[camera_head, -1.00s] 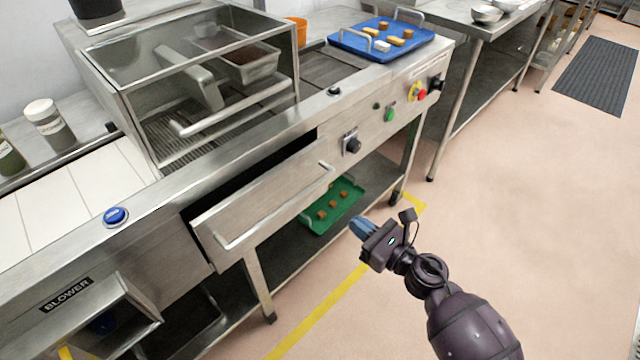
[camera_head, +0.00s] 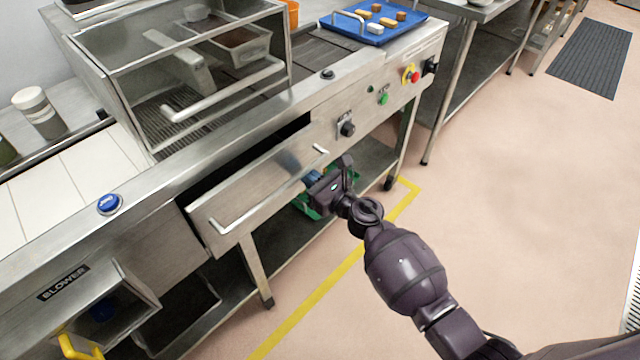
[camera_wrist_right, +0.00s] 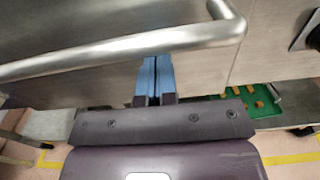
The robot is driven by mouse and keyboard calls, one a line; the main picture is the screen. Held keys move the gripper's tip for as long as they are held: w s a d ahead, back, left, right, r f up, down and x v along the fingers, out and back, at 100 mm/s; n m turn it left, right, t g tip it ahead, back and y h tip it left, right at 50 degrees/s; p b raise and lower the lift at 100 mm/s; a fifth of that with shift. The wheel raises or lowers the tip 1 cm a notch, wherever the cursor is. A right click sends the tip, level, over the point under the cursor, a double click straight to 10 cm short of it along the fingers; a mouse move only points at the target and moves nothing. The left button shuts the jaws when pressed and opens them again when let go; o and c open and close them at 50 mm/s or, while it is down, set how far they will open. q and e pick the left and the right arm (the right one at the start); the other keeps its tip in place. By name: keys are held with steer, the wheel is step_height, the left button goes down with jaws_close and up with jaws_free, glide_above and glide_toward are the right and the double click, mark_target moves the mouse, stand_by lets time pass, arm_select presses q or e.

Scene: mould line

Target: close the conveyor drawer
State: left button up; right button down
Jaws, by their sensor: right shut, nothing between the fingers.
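The conveyor drawer (camera_head: 255,196) is a steel-fronted drawer that stands open, pulled out from the conveyor with a dark gap behind its front. Its long bar handle (camera_head: 268,200) runs along the front, and it crosses the top of the right wrist view (camera_wrist_right: 130,48). My right gripper (camera_head: 312,178) is at the right part of the drawer front. Its blue fingers (camera_wrist_right: 153,78) are shut with nothing between them, and their tips lie just below or behind the handle bar. I cannot tell whether they touch the drawer. My left gripper is not in view.
A green tray (camera_head: 306,207) with brown pieces lies on the lower shelf, partly hidden by my gripper. A knob (camera_head: 347,129) and buttons sit right of the drawer. A blue tray (camera_head: 375,34) rests on top. The floor (camera_head: 510,200) at right is clear.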

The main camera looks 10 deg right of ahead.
mark_target(294, 165)
steer(key=shift+w+a, duration=0.15)
steer(key=shift+w, duration=0.05)
steer(key=b+x, duration=0.1)
steer(key=x, duration=0.3)
steer(key=shift+f, duration=0.15)
steer(key=shift+w+a+r, duration=0.1)
steer(key=shift+w+r, duration=0.05)
steer(key=shift+r, duration=0.25)
